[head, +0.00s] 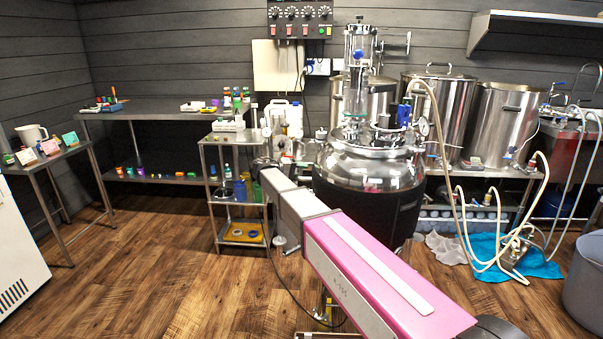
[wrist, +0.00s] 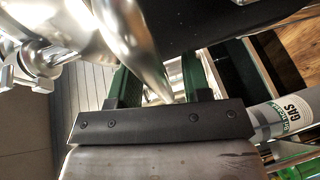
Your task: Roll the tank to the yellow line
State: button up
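The tank (head: 368,190) is a large round vessel with a shiny steel lid and a black jacket, standing upright right of centre in the head view. My pink and white arm crosses in front of its lower part. My gripper (head: 264,166) is at the tank's left in the head view, small and partly hidden. In the wrist view my gripper (wrist: 160,92) has two green fingers standing apart. Shiny curved metal (wrist: 140,40) crosses in front of them, and I see no clear grip on anything. A yellow strip (head: 326,305) shows low behind my arm; whether it is the line is unclear.
A small steel cart (head: 237,192) with bottles stands left of the tank. Steel kettles (head: 504,120) stand behind right. Hoses and a pump on a blue cloth (head: 528,264) lie at right. Wooden floor (head: 130,270) is clear at left. A gas cylinder (wrist: 280,117) shows in the wrist view.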

jog(key=shift+a, duration=0.15)
jog(key=v, duration=1)
jog(key=shift+s+a, duration=0.15)
jog(key=shift+a, duration=0.1)
